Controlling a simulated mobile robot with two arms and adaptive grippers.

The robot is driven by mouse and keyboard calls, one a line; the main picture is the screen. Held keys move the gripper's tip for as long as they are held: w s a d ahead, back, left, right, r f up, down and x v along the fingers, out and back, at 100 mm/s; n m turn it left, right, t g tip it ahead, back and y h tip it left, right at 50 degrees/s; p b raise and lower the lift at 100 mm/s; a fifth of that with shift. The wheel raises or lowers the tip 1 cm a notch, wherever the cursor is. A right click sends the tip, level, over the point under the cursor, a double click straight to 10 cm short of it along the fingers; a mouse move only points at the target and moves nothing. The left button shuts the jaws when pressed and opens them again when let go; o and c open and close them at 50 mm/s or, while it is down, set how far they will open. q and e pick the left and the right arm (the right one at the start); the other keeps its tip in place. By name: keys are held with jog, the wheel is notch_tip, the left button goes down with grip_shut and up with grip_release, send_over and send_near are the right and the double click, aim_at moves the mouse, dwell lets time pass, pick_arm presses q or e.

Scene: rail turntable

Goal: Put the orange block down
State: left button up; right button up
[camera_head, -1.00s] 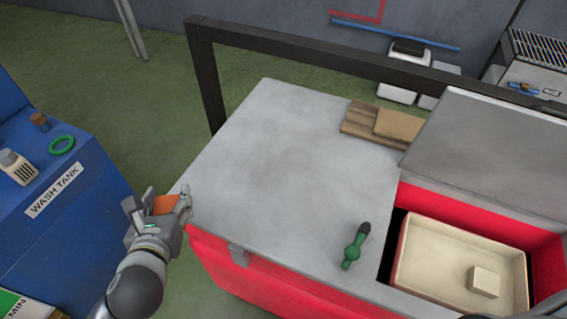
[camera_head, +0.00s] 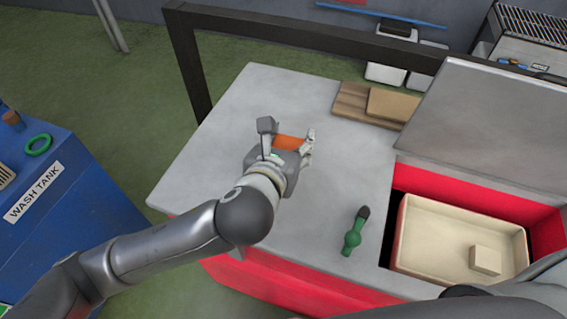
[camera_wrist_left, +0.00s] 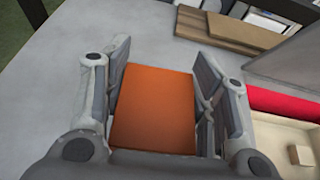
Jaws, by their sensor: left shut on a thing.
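The orange block (camera_head: 289,143) is between the fingers of my left gripper (camera_head: 287,138), over the middle of the grey bench top (camera_head: 240,110). In the left wrist view the orange block (camera_wrist_left: 155,108) fills the space between both fingers of the left gripper (camera_wrist_left: 160,95), which is shut on it. I cannot tell whether the block touches the bench top or hangs just above it. My right gripper is not in view.
A green bottle-like object (camera_head: 355,232) lies at the bench's front right. A cream tray (camera_head: 410,262) holding a pale block (camera_head: 486,260) sits right. Brown boards (camera_head: 350,103) lie at the back. A blue wash tank (camera_head: 75,215) stands left. The bench's left part is clear.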

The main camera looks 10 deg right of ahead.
pick_arm(q)
jog(key=shift+s+d+h, duration=0.15)
jog(key=shift+d, duration=0.35)
jog(key=shift+s+d+h, duration=0.15)
jog(key=shift+d, duration=0.35)
jog(key=shift+m, duration=0.3)
jog(key=shift+g, duration=0.3)
jog(key=w+a+f, duration=0.2)
jog(key=a+f, duration=0.1)
jog(key=w+a+f, duration=0.2)
jog(key=a+f, duration=0.1)
jog(key=a, duration=0.1)
jog(key=w+a+f, duration=0.2)
jog(key=a+f, duration=0.1)
jog(key=shift+w+a+b, duration=0.4)
jog(key=f, duration=0.3)
jog(key=shift+w+a+f+b, duration=0.15)
jog(key=shift+w+a+b, duration=0.05)
jog(key=shift+a+b, duration=0.15)
jog(key=shift+f, duration=0.25)
jog(key=shift+f, duration=0.1)
jog(key=o, duration=1.1)
jog(key=shift+c, duration=0.2)
